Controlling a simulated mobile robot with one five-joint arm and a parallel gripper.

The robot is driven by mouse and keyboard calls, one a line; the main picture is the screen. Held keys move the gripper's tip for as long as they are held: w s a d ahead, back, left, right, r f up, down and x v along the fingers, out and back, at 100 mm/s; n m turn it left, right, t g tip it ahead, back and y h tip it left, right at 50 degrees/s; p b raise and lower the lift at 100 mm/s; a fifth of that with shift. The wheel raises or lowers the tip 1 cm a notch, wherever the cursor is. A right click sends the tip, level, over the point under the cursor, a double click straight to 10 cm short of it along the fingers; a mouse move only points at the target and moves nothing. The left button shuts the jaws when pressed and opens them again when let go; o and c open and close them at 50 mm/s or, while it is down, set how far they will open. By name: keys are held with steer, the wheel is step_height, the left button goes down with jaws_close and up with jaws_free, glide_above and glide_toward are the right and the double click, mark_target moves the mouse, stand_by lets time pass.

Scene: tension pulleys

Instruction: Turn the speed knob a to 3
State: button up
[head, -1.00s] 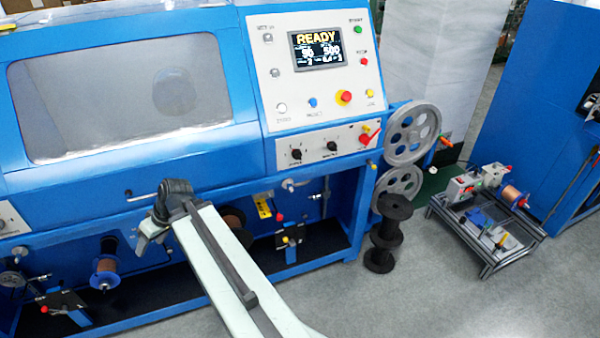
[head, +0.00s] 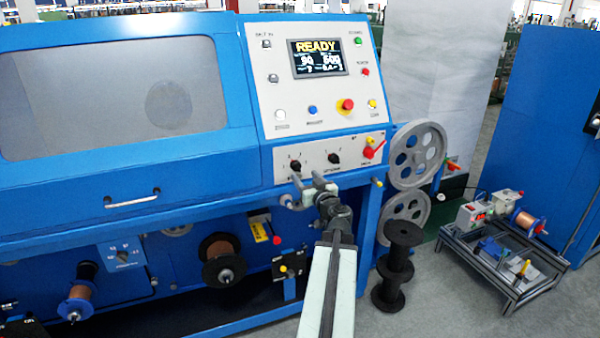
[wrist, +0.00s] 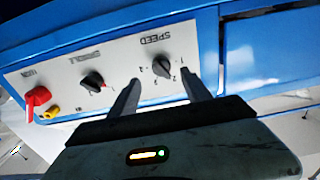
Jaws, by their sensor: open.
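The speed knob (wrist: 161,67) is a black knob on the white switch panel, with SPEED and numbers printed upside down in the wrist view. It is the left black knob (head: 296,165) on the panel in the head view. My gripper (wrist: 161,77) is open and empty, with one finger on each side of the knob in the wrist view. Whether the tips reach around the knob or stop short of it, I cannot tell. In the head view my gripper (head: 310,183) is just below the panel, in front of the blue machine.
The spindle knob (wrist: 92,82) and the red main switch (wrist: 38,96) share the panel. Above it, the display (head: 318,57) reads READY, near a red emergency button (head: 345,105). Black spools (head: 398,260) stand on the floor at right.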

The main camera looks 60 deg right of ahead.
mark_target(299, 169)
steer(key=x, duration=0.6)
steer(key=shift+w+d, duration=0.2)
steer(key=shift+a, duration=0.1)
jaws_close()
steer(key=shift+m, duration=0.8)
steer(key=m, duration=1)
stand_by(0.3)
steer(key=shift+m, duration=0.3)
